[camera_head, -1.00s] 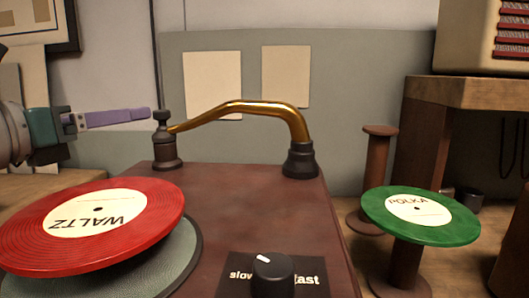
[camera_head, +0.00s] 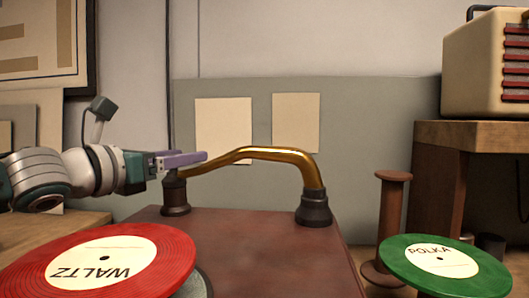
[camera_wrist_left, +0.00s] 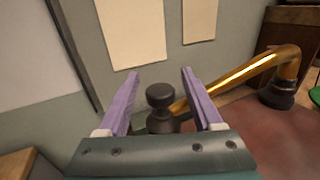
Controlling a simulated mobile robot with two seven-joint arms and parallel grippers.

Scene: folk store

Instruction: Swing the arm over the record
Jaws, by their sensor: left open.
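The brass arm (camera_head: 275,153) spans from a dark base (camera_head: 314,208) at the right to a dark head piece (camera_head: 175,195) at the left, behind the red record. The head piece has a round knob (camera_wrist_left: 160,96), seen in the left wrist view. My left gripper (camera_head: 190,158) is open, its purple fingers at the head piece. In the left wrist view the open gripper (camera_wrist_left: 158,75) has the knob between its fingers, with gaps on both sides. The red WALTZ record (camera_head: 130,245) lies front left, over a grey-green platter (camera_head: 200,285). The head piece stands beyond the record.
The brown cabinet top (camera_head: 270,250) is bare between record and arm base. A green POLKA record (camera_head: 480,268) rests on a stand at the right, near a wooden spool (camera_head: 385,230). A cream radio (camera_head: 475,65) stands on a wooden shelf. A grey panel rises behind.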

